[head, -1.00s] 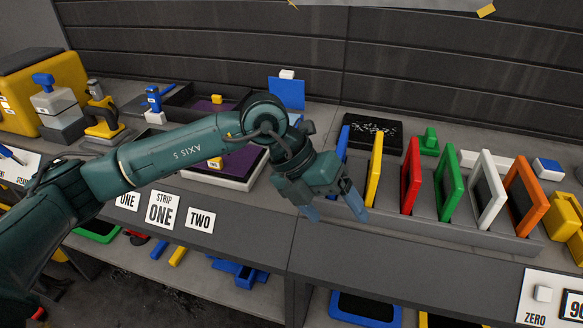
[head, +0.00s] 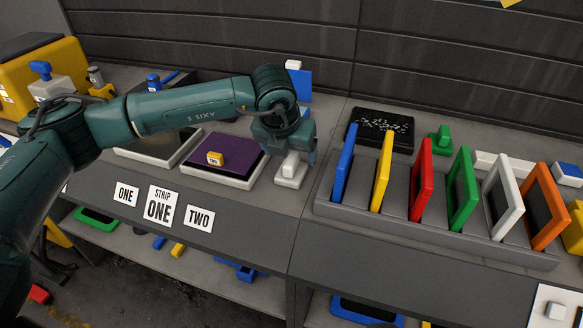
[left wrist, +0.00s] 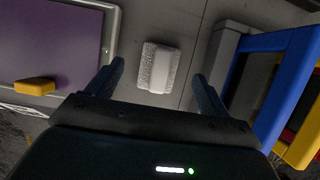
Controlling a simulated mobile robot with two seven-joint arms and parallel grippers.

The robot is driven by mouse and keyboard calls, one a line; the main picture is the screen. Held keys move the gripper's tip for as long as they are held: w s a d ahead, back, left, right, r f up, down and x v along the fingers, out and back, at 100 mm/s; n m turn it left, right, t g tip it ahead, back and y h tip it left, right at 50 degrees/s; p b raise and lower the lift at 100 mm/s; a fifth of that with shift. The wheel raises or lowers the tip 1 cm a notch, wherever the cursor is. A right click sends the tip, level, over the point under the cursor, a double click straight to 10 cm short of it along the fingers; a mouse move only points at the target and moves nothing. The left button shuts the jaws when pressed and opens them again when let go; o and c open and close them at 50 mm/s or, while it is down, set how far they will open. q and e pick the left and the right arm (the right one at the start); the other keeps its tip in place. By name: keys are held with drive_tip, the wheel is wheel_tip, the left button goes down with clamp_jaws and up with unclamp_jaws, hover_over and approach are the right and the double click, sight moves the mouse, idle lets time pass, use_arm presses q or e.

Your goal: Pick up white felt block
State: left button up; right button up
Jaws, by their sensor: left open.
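The white felt block (head: 290,172) stands on the grey bench between the purple-topped tray and the rack of coloured frames. It has a wide base and a narrower upper part. In the left wrist view, the white block (left wrist: 158,68) lies beyond and between my two fingertips, with clear space on both sides. My left gripper (head: 288,150) points down above the block, open and empty; its fingers also show in the left wrist view (left wrist: 158,75). The gripper partly hides the block's top in the head view. My right gripper is not in view.
The purple-topped tray (head: 240,150) with a yellow block (head: 215,158) is left of the felt block. The rack (head: 400,229) of upright coloured frames is to the right, its blue frame (head: 343,163) nearest. A black tray (head: 403,143) sits behind. Bare bench separates block and rack.

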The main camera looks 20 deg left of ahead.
sight(291, 158)
use_arm(q)
drive_tip(key=p+x, duration=0.1)
drive_tip(key=x, duration=0.4)
drive_tip(key=shift+s+f, duration=0.1)
drive_tip(key=shift+s, duration=0.1)
drive_tip(key=shift+c, duration=0.4)
drive_tip(key=c, duration=1)
wheel_tip(291, 158, up, 10)
drive_tip(key=shift+r+b, duration=0.1)
drive_tip(key=shift+b, duration=0.65)
